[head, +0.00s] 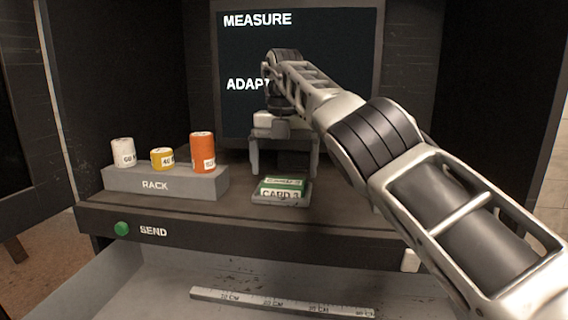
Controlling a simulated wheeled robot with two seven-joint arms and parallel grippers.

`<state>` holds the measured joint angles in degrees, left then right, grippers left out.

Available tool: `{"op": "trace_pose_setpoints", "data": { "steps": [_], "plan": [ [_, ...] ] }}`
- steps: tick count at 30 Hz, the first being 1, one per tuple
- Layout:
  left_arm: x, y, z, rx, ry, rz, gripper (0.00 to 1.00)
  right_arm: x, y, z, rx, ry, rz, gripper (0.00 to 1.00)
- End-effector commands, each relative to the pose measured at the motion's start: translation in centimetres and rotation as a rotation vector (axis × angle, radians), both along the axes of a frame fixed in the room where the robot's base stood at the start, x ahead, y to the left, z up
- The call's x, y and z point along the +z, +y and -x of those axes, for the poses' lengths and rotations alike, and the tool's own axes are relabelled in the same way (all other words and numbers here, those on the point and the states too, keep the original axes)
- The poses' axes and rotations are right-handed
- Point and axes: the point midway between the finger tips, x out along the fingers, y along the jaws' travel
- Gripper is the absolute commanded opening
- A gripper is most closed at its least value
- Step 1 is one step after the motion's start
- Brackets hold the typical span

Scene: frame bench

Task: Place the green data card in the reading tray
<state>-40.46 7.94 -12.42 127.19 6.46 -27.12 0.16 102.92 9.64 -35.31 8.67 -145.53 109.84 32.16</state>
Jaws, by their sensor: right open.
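A green data card (283,186) with white label strips lies in a small grey tray (259,194) at the middle of the shelf. The lettering at its front looks like "CARD 3". My right gripper (284,171) is above it, pointing down, with its two fingers apart to the left and right. The fingers are open and hold nothing; I cannot tell whether the fingertips touch the tray. My left gripper is not in view. No tray carries a readable "reading" label.
A grey rack (165,184) at left holds a white, a yellow and an orange cylinder. A dark screen (240,55) stands behind. A green button (121,228) marked SEND is on the front edge. Below, an open bin holds a ruler (280,303). My right arm covers the right side.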

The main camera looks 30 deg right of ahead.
Motion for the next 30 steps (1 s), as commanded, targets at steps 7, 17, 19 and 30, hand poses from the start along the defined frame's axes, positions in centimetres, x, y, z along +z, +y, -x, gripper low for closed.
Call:
{"op": "trace_pose_setpoints", "data": {
  "steps": [7,17,19,30],
  "plan": [
    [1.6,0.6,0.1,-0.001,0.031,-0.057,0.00,4.4,0.0,0.0,-0.001,0.001,0.000,1.00],
    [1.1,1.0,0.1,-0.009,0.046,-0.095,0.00,5.3,0.0,0.0,-0.001,0.002,0.000,1.00],
    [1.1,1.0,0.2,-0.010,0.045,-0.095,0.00,5.3,0.0,0.0,-0.001,0.002,-0.001,1.00],
    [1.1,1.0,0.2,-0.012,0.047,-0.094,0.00,5.3,0.0,0.0,0.000,0.001,-0.001,1.00]
  ]
}}
